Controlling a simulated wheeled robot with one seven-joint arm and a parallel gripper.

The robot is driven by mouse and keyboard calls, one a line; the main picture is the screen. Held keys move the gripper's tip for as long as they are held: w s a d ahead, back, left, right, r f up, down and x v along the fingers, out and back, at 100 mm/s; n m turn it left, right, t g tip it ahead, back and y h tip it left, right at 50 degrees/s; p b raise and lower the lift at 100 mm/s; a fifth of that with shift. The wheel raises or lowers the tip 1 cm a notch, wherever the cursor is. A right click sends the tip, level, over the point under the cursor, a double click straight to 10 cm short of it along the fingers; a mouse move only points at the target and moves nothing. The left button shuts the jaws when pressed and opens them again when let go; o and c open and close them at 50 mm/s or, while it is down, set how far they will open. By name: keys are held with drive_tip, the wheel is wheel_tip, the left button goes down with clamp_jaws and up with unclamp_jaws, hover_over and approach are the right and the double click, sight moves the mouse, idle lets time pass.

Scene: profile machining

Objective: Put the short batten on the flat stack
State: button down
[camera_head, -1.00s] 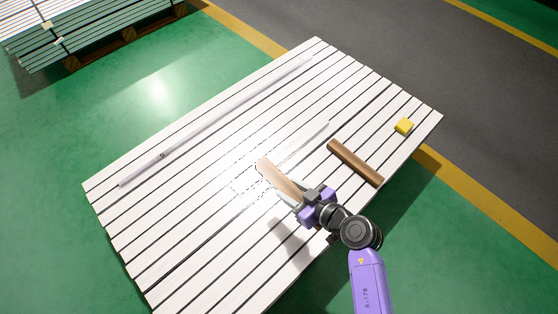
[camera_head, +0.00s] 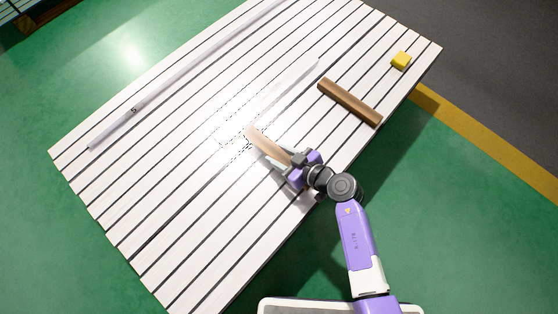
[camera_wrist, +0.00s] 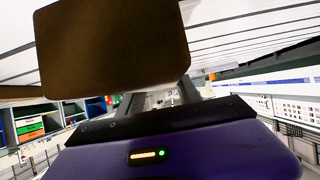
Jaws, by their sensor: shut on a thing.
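My gripper (camera_head: 292,168) is shut on a light brown wooden batten (camera_head: 266,144) over the near middle of the white slatted surface (camera_head: 190,190). The batten points up and left from the jaws. Its far end is near a dashed outline (camera_head: 236,132); I cannot tell whether it touches the slats. In the wrist view the brown end of the batten (camera_wrist: 110,45) fills the upper left and hides much of the jaws. A darker brown batten (camera_head: 350,102) lies on the slats to the right, apart from my gripper. I cannot tell which thing is the flat stack.
A long white strip (camera_head: 185,75) lies along the far left of the slats, and a shorter pale one (camera_head: 290,84) nearer the middle. A yellow block (camera_head: 401,61) sits near the right corner. The left front slats are clear.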

sight(280, 160)
wheel_tip(280, 160, down, 4)
drive_tip(key=b, duration=0.3)
drive_tip(key=shift+f, duration=0.1)
drive_tip(key=c, duration=0.8)
unclamp_jaws()
drive_tip(key=shift+c, duration=0.2)
drive_tip(key=shift+s+d+r+p, duration=0.1)
drive_tip(key=shift+r+p, duration=0.15)
drive_tip(key=shift+p, duration=0.1)
drive_tip(key=p+v, duration=0.5)
drive_tip(key=v, duration=0.5)
drive_tip(key=shift+s+d+r+p, duration=0.1)
drive_tip(key=shift+r+p, duration=0.05)
drive_tip(key=shift+p, duration=0.25)
drive_tip(key=shift+s+d+r, duration=0.15)
drive_tip(key=shift+s+d, duration=0.25)
drive_tip(key=shift+d, duration=0.1)
